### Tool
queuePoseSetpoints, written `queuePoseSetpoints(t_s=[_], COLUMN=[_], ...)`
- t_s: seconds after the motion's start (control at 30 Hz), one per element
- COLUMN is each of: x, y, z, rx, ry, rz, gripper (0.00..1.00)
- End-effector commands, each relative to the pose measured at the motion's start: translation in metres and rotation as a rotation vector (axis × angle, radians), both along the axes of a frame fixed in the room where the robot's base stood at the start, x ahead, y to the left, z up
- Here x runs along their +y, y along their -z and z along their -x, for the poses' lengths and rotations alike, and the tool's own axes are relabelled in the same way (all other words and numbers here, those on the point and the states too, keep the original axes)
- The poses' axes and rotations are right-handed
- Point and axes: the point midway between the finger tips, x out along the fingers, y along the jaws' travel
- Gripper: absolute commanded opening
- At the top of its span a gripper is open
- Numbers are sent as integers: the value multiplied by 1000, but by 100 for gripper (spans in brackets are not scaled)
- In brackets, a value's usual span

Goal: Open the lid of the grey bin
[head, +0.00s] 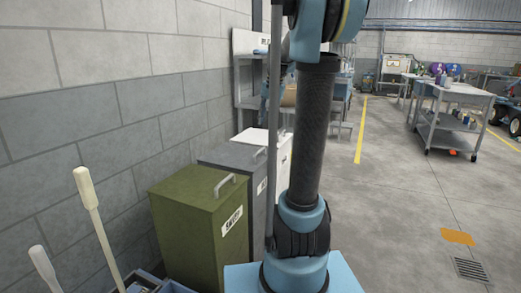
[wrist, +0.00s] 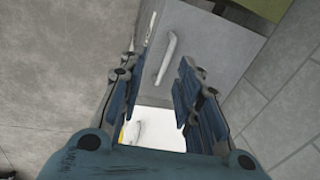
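The grey bin (head: 232,157) stands against the wall between a green bin and a white bin. Its lid lies flat and closed, with a light handle on top at the right edge. In the wrist view the grey lid (wrist: 205,35) fills the upper middle, and its handle (wrist: 167,58) lies ahead of and between the fingertips. My gripper (wrist: 158,78) is open, with nothing between its fingers that I can see it touching.
The green bin (head: 200,215), labelled SWARF, stands nearer, with its lid closed. The white bin (head: 258,138) stands behind the grey one and shows below the fingers in the wrist view. The block wall (head: 130,100) borders the bins.

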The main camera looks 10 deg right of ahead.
Motion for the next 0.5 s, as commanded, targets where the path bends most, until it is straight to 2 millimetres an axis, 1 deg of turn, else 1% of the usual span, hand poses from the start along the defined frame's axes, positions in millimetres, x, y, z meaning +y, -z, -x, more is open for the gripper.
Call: queuePoseSetpoints(t_s=[0.03,0.1,0.2,0.33,0.5], x=[-3,-6,-9,-12,-12], y=[-3,-6,-8,-10,-4], z=[-15,-32,-50,-63,-69], rx=[4,10,16,22,24], ry=[17,39,65,84,91], rz=[-7,-16,-28,-35,-38], gripper=[31,31,31,31,31])
